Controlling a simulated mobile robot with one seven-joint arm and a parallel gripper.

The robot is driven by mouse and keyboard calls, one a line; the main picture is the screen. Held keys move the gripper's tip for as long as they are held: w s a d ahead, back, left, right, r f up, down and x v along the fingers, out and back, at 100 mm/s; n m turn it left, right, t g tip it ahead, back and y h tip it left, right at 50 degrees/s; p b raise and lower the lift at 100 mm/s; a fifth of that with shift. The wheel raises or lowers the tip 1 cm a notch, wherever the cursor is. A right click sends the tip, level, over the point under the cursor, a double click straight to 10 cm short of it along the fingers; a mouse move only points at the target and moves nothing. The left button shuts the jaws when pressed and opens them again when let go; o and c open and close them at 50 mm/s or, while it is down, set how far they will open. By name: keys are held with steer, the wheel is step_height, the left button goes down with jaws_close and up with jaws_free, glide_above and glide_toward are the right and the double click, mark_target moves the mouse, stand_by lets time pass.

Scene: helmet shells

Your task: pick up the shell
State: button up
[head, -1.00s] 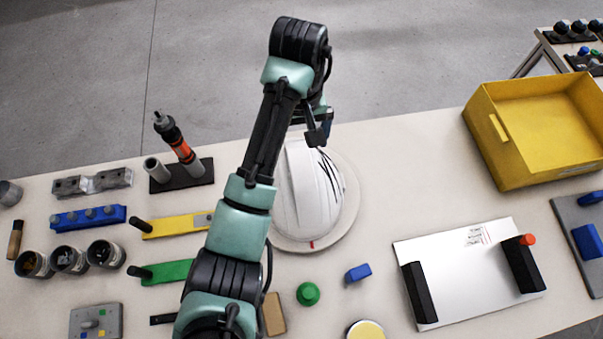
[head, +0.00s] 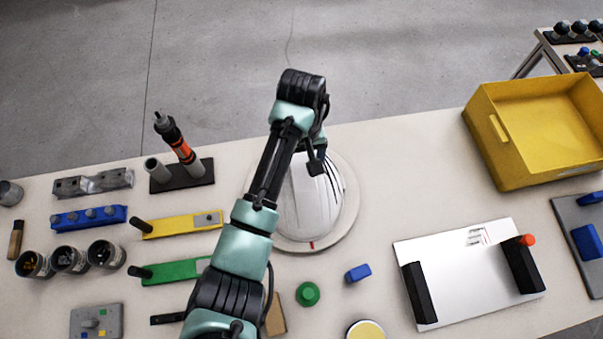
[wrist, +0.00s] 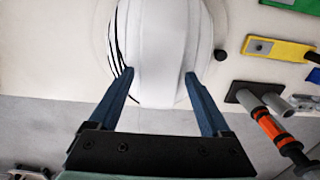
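The shell (head: 312,205) is a white helmet shell with dark stripes, sitting on a round pale base (head: 351,212) on the table. My arm covers its left and far parts in the head view. In the wrist view the shell (wrist: 162,50) lies ahead of my gripper (wrist: 159,72). The two blue fingers are spread wide, one on each side of the shell's near end. I cannot tell whether they touch it.
A yellow bin (head: 507,157) stands at the right. A rack with an orange-banded tool (head: 181,146) is left of the shell. A green knob (head: 308,293) and a blue block (head: 358,273) lie in front. The table between shell and bin is clear.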

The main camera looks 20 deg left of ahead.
jaws_close()
stand_by(0.4)
